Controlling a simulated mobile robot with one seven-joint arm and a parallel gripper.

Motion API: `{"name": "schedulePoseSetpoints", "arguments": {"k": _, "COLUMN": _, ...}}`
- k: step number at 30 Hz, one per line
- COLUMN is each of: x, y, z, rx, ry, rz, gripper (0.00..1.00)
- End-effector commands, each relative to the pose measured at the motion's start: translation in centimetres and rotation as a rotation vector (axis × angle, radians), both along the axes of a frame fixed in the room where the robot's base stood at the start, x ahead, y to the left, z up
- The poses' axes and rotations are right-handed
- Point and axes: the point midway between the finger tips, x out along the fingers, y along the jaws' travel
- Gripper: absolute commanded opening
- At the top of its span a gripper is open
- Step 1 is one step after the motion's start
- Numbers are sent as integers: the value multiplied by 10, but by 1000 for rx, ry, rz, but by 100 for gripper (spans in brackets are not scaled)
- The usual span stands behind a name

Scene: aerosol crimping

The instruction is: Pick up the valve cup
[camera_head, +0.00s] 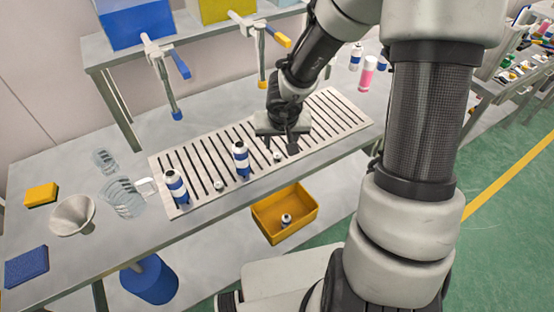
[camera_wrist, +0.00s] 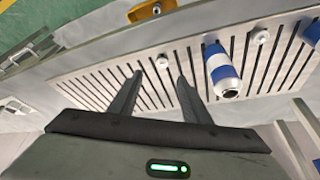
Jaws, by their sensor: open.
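A small pale valve cup (camera_head: 277,156) sits on the slatted metal rack, just below my gripper (camera_head: 282,148). In the wrist view this valve cup (camera_wrist: 162,62) shows between and just beyond the fingertips of my gripper (camera_wrist: 160,78). The fingers are spread apart with nothing between them but the view of the rack. A second small pale valve cup (camera_head: 218,186) sits on the rack between two blue-and-white cans; it also shows in the wrist view (camera_wrist: 260,36).
The slatted rack (camera_head: 332,100) holds a near can (camera_head: 175,186) and a middle can (camera_head: 241,158). A yellow bin (camera_head: 268,218) below the bench edge holds a small item. A funnel (camera_head: 72,217) and clear cups (camera_head: 122,198) stand at left. A pink can (camera_head: 367,74) stands behind the rack.

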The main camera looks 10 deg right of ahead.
Motion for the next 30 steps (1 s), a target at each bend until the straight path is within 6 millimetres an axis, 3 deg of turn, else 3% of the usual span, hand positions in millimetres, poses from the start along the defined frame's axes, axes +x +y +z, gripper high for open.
{"name": "schedulePoseSetpoints", "arguments": {"k": 1, "x": 4, "y": 0, "z": -19, "rx": 1, "ry": 0, "rz": 1, "gripper": 44}}
{"name": "schedulePoseSetpoints", "arguments": {"k": 3, "x": 9, "y": 0, "z": -30, "rx": 0, "ry": 0, "rz": 2, "gripper": 44}}
{"name": "schedulePoseSetpoints", "arguments": {"k": 14, "x": 21, "y": -2, "z": -51, "rx": 1, "ry": -1, "rz": 0, "gripper": 44}}
{"name": "schedulePoseSetpoints", "arguments": {"k": 21, "x": 34, "y": 0, "z": -86, "rx": 1, "ry": 0, "rz": 0, "gripper": 44}}
{"name": "schedulePoseSetpoints", "arguments": {"k": 30, "x": 39, "y": -1, "z": -89, "rx": 0, "ry": -1, "rz": 2, "gripper": 44}}
